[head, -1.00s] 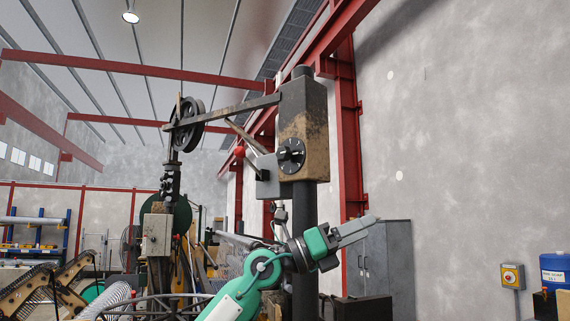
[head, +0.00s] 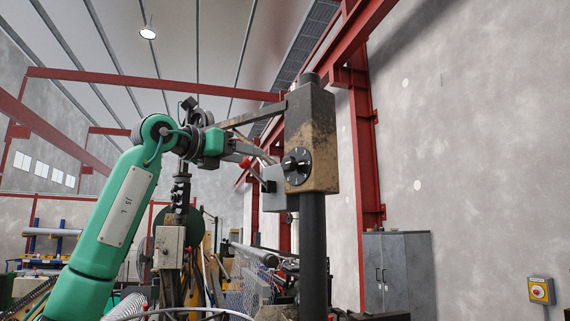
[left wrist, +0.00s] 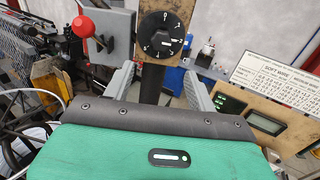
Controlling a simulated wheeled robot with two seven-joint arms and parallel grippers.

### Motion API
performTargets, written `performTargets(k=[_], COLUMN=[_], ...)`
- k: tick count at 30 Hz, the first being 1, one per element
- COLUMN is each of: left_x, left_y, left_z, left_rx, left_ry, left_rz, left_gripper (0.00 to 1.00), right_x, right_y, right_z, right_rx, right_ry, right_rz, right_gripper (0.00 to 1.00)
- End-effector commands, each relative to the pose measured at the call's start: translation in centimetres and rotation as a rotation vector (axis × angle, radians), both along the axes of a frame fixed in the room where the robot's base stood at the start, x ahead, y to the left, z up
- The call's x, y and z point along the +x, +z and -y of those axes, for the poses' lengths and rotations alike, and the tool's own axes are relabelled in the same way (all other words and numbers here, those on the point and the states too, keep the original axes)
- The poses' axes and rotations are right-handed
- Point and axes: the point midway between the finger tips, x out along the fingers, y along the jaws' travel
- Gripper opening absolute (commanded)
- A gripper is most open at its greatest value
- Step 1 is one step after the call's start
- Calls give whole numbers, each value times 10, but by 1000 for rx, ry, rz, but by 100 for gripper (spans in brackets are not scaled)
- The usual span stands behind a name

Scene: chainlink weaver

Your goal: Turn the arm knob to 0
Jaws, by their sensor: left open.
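The arm knob is a black round dial (head: 297,165) on the side of a worn, rusty box on a dark post. In the left wrist view the dial (left wrist: 163,35) has white marks around it, with a 0 at its top; I cannot tell surely which mark the knob points to. My left gripper (head: 268,157) is just left of the dial in the head view. In the left wrist view its two fingers (left wrist: 161,84) are apart and empty, below the dial and not touching it. My right gripper is not in view.
A red ball lever (left wrist: 84,27) on a grey box (left wrist: 108,38) stands left of the dial. A wooden panel with a display and a soft wire chart (left wrist: 282,82) is at the right. A grey cabinet (head: 398,270) stands by the wall.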

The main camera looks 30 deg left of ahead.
Motion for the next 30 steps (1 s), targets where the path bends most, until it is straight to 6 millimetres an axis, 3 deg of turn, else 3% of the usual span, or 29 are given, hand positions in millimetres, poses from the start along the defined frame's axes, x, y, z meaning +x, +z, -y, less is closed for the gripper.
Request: performTargets(k=[15, 21, 30], left_x=[101, 120, 124], left_y=[3, 1, -1], left_z=[26, 31, 32], left_rx=[1, 1, 1], left_ry=[-4, -5, -4], left_rz=[-3, -1, 0], left_gripper=[57, 57, 57], right_x=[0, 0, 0], right_y=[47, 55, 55], right_z=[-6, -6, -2], right_rx=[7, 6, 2], right_ry=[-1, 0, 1], right_rz=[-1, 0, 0], right_gripper=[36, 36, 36])
